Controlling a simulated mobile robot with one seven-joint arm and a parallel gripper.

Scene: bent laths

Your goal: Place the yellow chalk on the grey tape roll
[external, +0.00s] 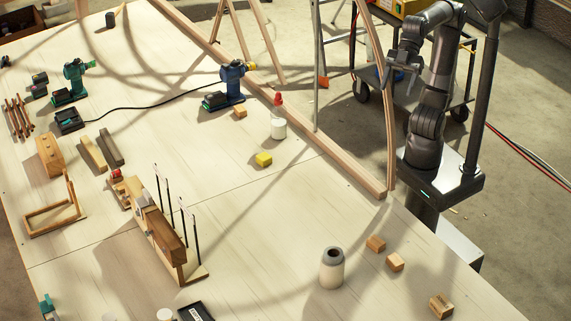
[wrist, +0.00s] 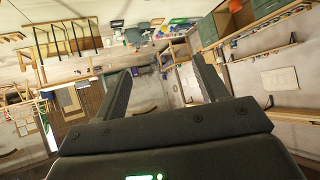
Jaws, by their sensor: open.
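A small yellow block (external: 263,160), which looks like the yellow chalk, lies on the pale tabletop near the middle of the external view. A grey ring-like top (external: 332,256) with a dark hole sits on a pale cylinder at the lower middle; it may be the grey tape roll, but I cannot tell for sure. My gripper (external: 397,78) is raised at the upper right, well away from both. In the wrist view my gripper (wrist: 163,85) is open, with nothing between its two fingers. The wrist view faces the room, and neither task object can be made out there.
A white pot (external: 278,128) with a red top stands near the yellow block. Wooden blocks (external: 395,262) lie at the lower right. A wooden jig (external: 165,235) with upright rods stands left.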

